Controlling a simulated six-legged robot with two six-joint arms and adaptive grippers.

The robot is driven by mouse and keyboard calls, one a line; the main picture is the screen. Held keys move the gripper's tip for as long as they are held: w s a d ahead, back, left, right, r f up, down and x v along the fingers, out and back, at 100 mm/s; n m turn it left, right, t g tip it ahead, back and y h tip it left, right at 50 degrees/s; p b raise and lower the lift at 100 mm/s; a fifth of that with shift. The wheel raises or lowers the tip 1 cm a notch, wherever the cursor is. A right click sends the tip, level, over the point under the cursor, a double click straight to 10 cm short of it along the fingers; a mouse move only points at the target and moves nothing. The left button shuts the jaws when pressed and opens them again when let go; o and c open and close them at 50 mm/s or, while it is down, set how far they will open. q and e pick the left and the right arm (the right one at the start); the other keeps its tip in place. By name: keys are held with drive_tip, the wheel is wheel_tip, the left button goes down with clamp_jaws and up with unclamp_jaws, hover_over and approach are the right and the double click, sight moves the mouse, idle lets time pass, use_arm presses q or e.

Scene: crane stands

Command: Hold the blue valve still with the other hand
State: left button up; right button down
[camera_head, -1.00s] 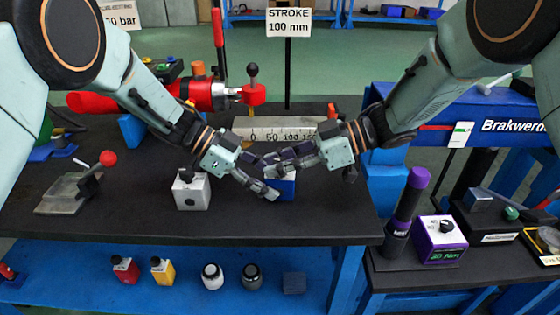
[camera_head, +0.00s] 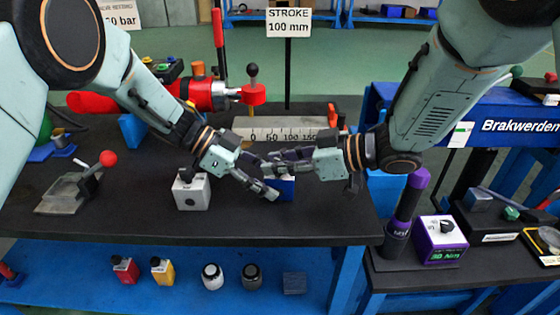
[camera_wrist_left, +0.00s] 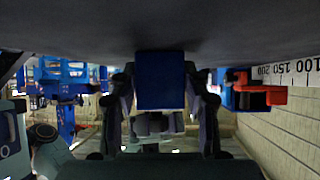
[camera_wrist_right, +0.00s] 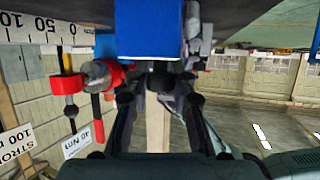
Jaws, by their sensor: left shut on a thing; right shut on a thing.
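The blue valve (camera_head: 287,188) is a blue block on the dark bench top, partly hidden behind my grippers. My left gripper (camera_head: 268,187) is shut on its blue body. In the left wrist view the blue block (camera_wrist_left: 160,80) sits between the two fingers. My right gripper (camera_head: 270,163) is just above, at the valve's top. In the right wrist view its fingers close around a dark round knob (camera_wrist_right: 160,80) next to the blue body (camera_wrist_right: 148,30). The fingers hide most of the knob in the head view.
A white block with a dark knob (camera_head: 191,190) stands left of my grippers. A STROKE scale (camera_head: 285,135) and a red hydraulic cylinder (camera_head: 190,95) are behind. A purple-handled tool (camera_head: 407,205) stands at right. The bench front is clear.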

drive_tip(key=shift+m+t, duration=0.3)
drive_tip(key=c, duration=1.1)
unclamp_jaws()
drive_tip(key=v, duration=1.2)
drive_tip(key=shift+r, duration=0.1)
use_arm(q)
drive_tip(key=o, duration=1.5)
drive_tip(key=shift+c, duration=0.2)
